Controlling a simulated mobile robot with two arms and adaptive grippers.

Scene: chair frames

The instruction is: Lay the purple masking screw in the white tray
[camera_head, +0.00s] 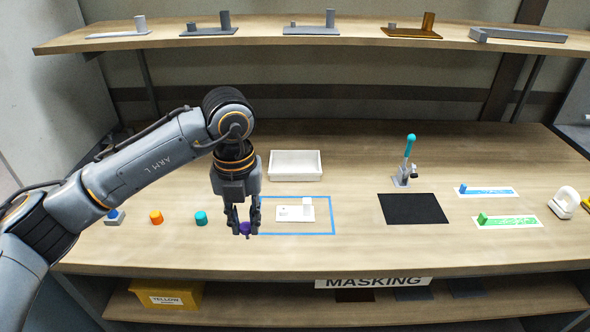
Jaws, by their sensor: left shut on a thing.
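The purple masking screw (246,229) is between the fingertips of my left gripper (243,226), low over the table at the left edge of the blue outlined square. My left gripper points down and is shut on the screw; its fingers hide part of it. I cannot tell whether the screw touches the table. The white tray (295,175) stands farther back and to the right of the gripper. It looks empty. My right gripper is not in view.
A white plate (288,213) lies inside the blue outline. An orange screw (156,217), a teal one (201,218) and a blue-topped piece (115,217) stand left. A black mat (413,209) and a teal-handled lever device (405,165) are right. A shelf (260,28) spans the back.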

